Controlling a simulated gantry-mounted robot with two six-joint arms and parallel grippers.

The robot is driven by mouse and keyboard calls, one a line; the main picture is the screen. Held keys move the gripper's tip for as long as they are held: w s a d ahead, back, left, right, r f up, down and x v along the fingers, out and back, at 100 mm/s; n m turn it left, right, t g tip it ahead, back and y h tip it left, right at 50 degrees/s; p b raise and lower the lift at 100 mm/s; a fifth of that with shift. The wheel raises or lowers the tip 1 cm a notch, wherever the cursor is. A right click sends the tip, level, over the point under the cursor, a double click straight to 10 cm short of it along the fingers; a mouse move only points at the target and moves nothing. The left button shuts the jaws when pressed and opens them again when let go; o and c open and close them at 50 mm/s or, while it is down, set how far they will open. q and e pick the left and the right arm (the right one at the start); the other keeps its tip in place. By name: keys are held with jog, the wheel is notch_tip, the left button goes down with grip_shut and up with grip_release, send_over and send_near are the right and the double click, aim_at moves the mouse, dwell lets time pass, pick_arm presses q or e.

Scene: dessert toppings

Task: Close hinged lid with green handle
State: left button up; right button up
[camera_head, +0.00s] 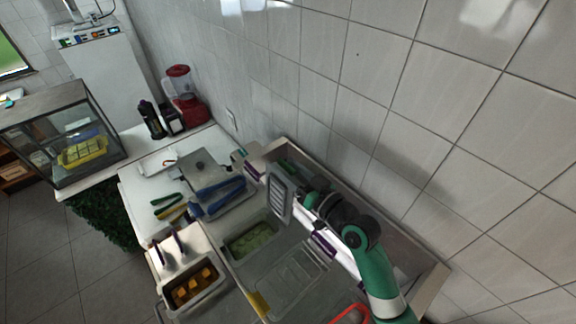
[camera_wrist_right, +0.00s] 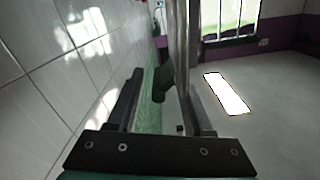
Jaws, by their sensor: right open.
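The hinged lid (camera_head: 280,193) stands raised, close to upright, above a bin of green food (camera_head: 251,241) in the head view. In the right wrist view its panel shows edge-on (camera_wrist_right: 181,45), and its dark green handle (camera_wrist_right: 161,84) sticks out toward the space between my fingers. My right gripper (camera_head: 294,182) is on the wall side of the lid, partly hidden by it. In the right wrist view my right gripper (camera_wrist_right: 163,90) is open, its fingers to either side of the handle; contact cannot be told. My left gripper is not in view.
A clear lid (camera_head: 288,282) lies flat beside the green bin, with yellow (camera_head: 258,304) and red (camera_head: 350,312) handles nearby. A bin of orange cubes (camera_head: 194,288) is at the front left. Blue tongs (camera_head: 218,194) lie farther back. The tiled wall (camera_head: 340,110) is close behind my right arm.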

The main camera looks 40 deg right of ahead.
grip_shut()
dwell(1.4)
